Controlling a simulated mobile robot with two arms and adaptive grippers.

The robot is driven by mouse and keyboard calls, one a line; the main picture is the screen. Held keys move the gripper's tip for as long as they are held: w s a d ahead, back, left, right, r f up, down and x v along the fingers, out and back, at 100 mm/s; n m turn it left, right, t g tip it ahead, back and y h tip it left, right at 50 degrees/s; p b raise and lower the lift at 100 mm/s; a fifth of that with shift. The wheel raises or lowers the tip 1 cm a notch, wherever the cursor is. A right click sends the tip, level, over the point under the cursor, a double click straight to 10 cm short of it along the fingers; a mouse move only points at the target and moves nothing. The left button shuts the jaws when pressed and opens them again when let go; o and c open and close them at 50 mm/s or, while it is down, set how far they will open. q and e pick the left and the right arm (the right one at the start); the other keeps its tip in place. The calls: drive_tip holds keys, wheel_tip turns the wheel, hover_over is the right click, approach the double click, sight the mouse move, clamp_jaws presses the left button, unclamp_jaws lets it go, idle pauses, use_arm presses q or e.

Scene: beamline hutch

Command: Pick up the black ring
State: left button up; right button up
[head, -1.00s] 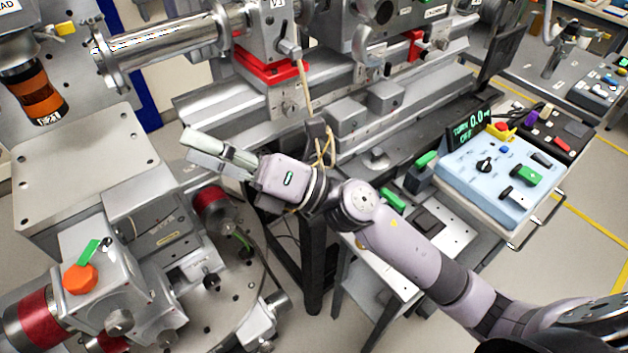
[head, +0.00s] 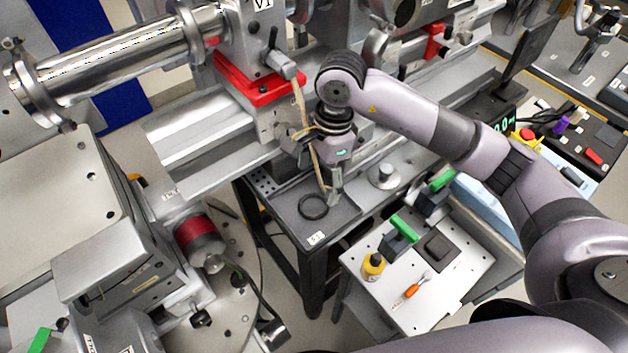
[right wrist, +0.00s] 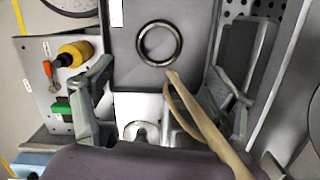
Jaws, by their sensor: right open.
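The black ring (head: 313,207) lies flat on a dark grey tray surface (head: 345,214) on a black stand. In the right wrist view the ring (right wrist: 159,43) shows whole, beyond the fingertips and near the middle between them. My right gripper (head: 331,197) points down just right of the ring in the head view. Its fingers (right wrist: 160,75) are spread wide and empty in the right wrist view. A tan strap (right wrist: 205,125) runs between the fingers at the near side. I cannot tell the exact height of the fingers above the tray. My left gripper is not in view.
A white cart top (head: 440,300) to the right holds a yellow bottle (head: 373,267), an orange-handled screwdriver (head: 412,290) and green-topped black blocks. A metal knob (head: 383,178) stands right of the gripper.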

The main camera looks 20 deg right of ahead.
sight(314, 204)
drive_tip(key=shift+s+f, duration=0.1)
drive_tip(key=shift+s, duration=0.05)
drive_tip(key=shift+s+a+f+p, duration=0.35)
drive_tip(key=shift+s+f, duration=0.15)
drive_tip(key=shift+f, duration=0.1)
drive_tip(key=shift+w+a+f+p, duration=0.1)
drive_tip(key=shift+f+p, duration=0.15)
drive_tip(key=shift+f, duration=0.3)
drive_tip(key=shift+w+a+f+p, duration=0.1)
drive_tip(key=shift+f+p, duration=0.15)
drive_tip(key=shift+f, duration=0.3)
wheel_tip(314, 204, down, 2)
drive_tip(key=shift+w+a+f, duration=0.15)
drive_tip(key=shift+f, duration=0.4)
drive_tip(key=c, duration=1)
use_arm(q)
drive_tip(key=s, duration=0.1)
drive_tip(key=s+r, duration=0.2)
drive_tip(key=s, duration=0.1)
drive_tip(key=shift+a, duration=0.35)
use_arm(e)
drive_tip(key=shift+c, duration=0.2)
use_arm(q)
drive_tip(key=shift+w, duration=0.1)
use_arm(e)
drive_tip(key=shift+r, duration=0.1)
